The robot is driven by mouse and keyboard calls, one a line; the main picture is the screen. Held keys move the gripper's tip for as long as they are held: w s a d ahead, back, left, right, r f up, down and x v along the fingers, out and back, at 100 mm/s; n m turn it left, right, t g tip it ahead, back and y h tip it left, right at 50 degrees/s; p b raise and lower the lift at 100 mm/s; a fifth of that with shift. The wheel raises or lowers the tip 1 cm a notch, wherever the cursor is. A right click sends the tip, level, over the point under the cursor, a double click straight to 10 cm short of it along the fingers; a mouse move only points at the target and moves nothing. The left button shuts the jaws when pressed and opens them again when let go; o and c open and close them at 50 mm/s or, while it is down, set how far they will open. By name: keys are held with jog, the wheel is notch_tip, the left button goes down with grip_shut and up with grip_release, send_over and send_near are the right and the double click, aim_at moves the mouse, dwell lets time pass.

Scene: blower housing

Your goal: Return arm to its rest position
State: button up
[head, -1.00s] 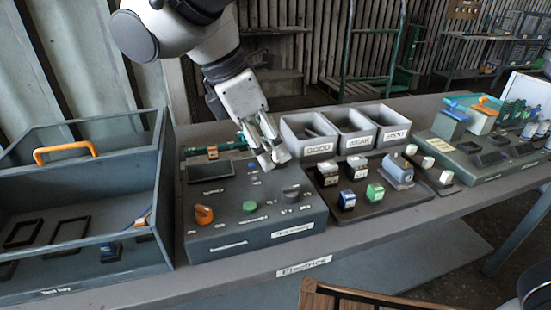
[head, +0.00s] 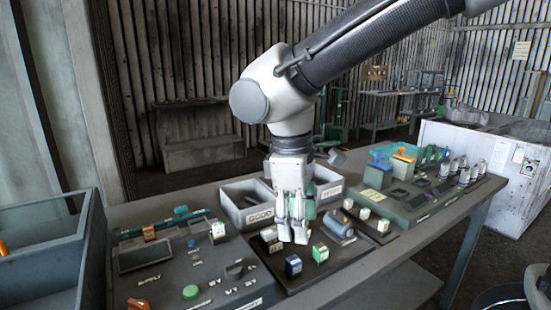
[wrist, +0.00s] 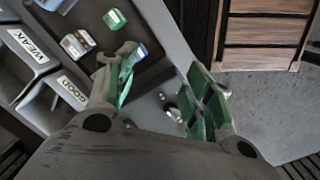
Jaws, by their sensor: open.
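My gripper (head: 293,236) points straight down in the head view, in front of the grey bins and over the dark board (head: 352,264). Its fingers are apart with nothing visible between them. In the wrist view the green-padded fingers (wrist: 163,65) stand wide open, with bench edge and floor behind them. My arm is bent, its upper link running to the upper right. The grey control panel (head: 172,279) lies to the left of the gripper. A white-topped block (head: 218,232) stands at the panel's back right.
A blue block (head: 293,266) and a green block (head: 320,253) sit on the board close below the gripper. The labelled bins (head: 247,205) stand behind. A grey tray (head: 92,245) is at left, a loaded green-grey stand (head: 425,195) at right.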

jog(key=s+d+r+m+t, duration=0.2)
jog(key=d+m, duration=0.5)
jog(key=d, duration=0.9)
jog(key=s+d+r+m+t+y, duration=0.1)
jog(key=d+m, duration=0.6)
jog(key=d, duration=0.9)
jog(key=shift+s+d+r+t, duration=0.3)
jog(key=shift+s+r+t, duration=0.15)
jog(key=shift+s, duration=0.4)
